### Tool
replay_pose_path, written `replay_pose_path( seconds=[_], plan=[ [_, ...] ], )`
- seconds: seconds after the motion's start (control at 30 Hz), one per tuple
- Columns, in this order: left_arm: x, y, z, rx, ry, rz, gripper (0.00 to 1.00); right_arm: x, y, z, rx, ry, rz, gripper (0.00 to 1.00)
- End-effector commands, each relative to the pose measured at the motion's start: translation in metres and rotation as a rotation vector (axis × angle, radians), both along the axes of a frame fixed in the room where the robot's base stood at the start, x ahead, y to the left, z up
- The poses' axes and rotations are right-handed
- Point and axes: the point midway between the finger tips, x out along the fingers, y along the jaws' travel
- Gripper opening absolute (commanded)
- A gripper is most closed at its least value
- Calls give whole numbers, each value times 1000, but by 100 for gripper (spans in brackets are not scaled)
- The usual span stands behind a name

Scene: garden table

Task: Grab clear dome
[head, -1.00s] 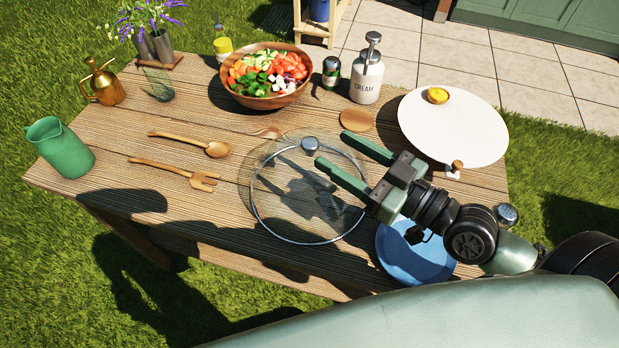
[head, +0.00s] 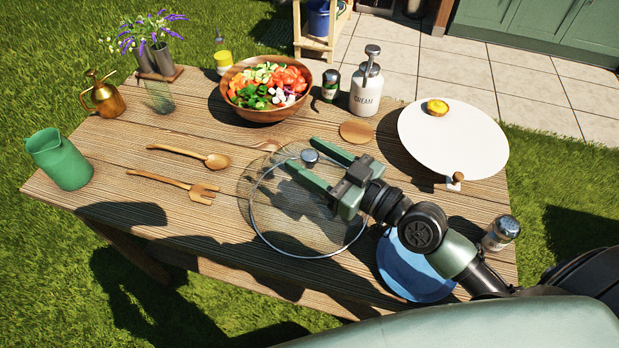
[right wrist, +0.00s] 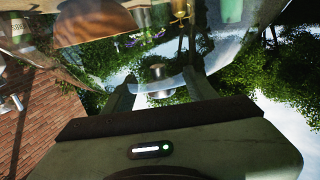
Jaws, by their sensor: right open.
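The clear dome (head: 283,224) is a see-through glass cover with a metal rim and a dark-and-silver knob (head: 310,157) on top. It rests on the wooden table, front of centre. My right gripper (head: 312,162) is open, and its two green fingers point left, one on each side of the knob in the head view. In the right wrist view the knob (right wrist: 157,72) shows between the fingers, a little beyond their tips. I cannot tell whether the fingers touch the dome. My left gripper is not in view.
A blue plate (head: 412,275) lies under my right forearm. A white round board (head: 455,140) holds a yellow tart. A wooden salad bowl (head: 264,90) and a cream bottle (head: 367,85) stand behind the dome. A wooden spoon (head: 190,156) and fork (head: 175,184) lie to its left.

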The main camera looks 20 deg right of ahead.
Motion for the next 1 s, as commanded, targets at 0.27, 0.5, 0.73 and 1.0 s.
replay_pose_path(
  seconds=[0.27, 0.5, 0.73, 1.0],
  plan=[
    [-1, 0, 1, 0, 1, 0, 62, 3, 2, -1, -1, 0, 1, 57],
    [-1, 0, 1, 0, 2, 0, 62, 3, 2, -1, -1, 0, 0, 0],
    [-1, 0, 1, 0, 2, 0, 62, 3, 2, 0, -1, 0, 0, 0],
    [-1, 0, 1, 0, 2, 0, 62, 3, 2, 0, -1, 0, 1, 0]
  ],
)
